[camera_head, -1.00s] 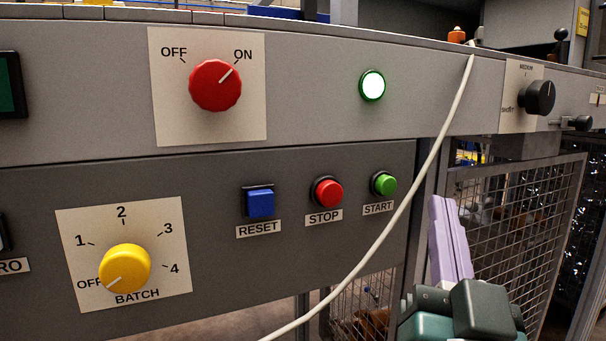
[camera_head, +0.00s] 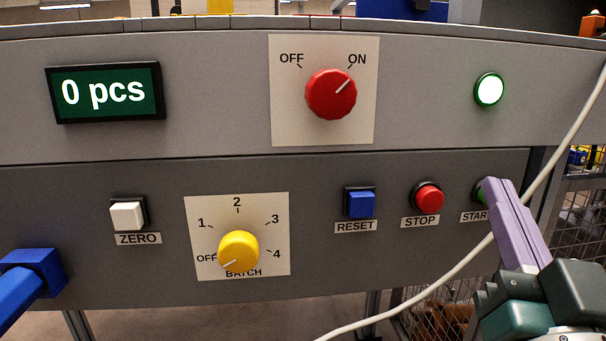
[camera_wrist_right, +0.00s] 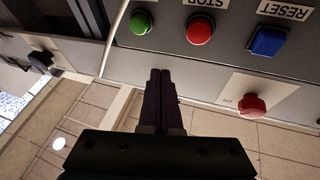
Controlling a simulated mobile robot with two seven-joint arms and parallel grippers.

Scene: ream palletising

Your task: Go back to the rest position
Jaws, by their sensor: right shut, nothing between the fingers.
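My right gripper (camera_head: 497,190) has lilac fingers and is in the lower right of the head view. Its fingers are together and empty. In the head view they overlap the green START button (camera_head: 479,191) and part of its label. In the right wrist view the shut fingers (camera_wrist_right: 161,75) point toward the panel, and the green button (camera_wrist_right: 141,22) shows clear beyond them, apart from the tips.
The panel carries a red ON/OFF knob (camera_head: 331,94) turned to ON, a lit lamp (camera_head: 489,89), a display (camera_head: 106,92) reading 0 pcs, a yellow BATCH knob (camera_head: 239,251) at OFF, and RESET (camera_head: 361,204) and STOP (camera_head: 429,199) buttons. A pale cable (camera_head: 470,254) hangs beside my right gripper.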

